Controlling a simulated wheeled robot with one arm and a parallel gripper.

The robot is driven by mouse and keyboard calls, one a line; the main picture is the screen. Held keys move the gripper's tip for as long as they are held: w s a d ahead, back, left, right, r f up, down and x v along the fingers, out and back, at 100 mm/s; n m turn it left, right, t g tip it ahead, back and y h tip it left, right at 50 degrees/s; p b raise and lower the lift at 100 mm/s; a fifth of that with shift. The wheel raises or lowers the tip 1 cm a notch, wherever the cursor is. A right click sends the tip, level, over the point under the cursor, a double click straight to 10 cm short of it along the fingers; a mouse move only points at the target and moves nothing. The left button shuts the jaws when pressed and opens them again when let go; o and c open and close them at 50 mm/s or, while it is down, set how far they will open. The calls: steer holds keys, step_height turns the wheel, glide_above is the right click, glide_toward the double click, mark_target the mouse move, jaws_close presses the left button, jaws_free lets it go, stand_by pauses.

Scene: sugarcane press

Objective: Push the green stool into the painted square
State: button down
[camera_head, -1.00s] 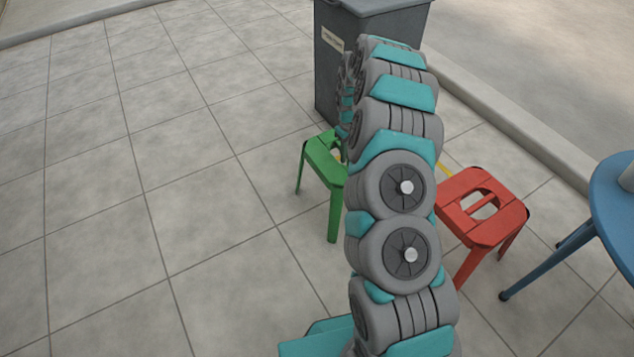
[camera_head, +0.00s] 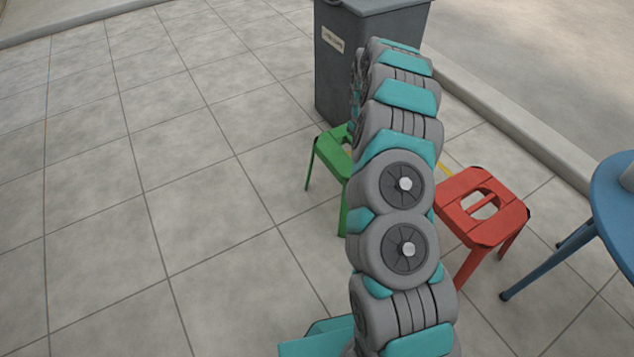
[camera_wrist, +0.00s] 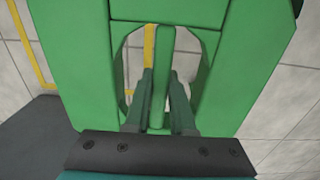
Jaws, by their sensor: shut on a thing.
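The green stool (camera_head: 335,148) stands upright on the paving left of my arm, which hides much of it in the head view. Its seat (camera_wrist: 75,60) fills the wrist view, with a hole split by a central bar. My gripper (camera_wrist: 160,85) is at this hole, its two fingers shut on the central bar. The yellow painted line (camera_wrist: 36,60) shows on the floor at the upper left of the wrist view and through the seat hole. In the head view a short yellow piece (camera_head: 447,170) shows beside my arm; the rest of the square is hidden.
A red stool (camera_head: 460,205) stands just right of my arm. A blue round table (camera_head: 612,200) is at the right edge. A grey bin (camera_head: 335,85) stands behind the green stool, near a kerb (camera_head: 520,120). The paving at left is clear.

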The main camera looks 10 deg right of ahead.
steer(key=shift+w+d+b, duration=0.15)
steer(key=shift+w+d, duration=0.3)
steer(key=shift+d, duration=0.9)
steer(key=shift+w+d+b, duration=0.2)
steer(key=shift+w+d, duration=0.2)
steer(key=shift+d, duration=1)
steer(key=shift+w+d+b, duration=0.15)
steer(key=shift+w+d, duration=0.3)
steer(key=shift+d, duration=0.9)
steer(key=w+d+p, duration=0.3)
steer(key=d, duration=0.8)
steer(key=shift+w+d+r, duration=0.15)
steer(key=shift+w+d, duration=0.05)
steer(key=shift+w, duration=0.2)
steer(key=shift+d, duration=0.1)
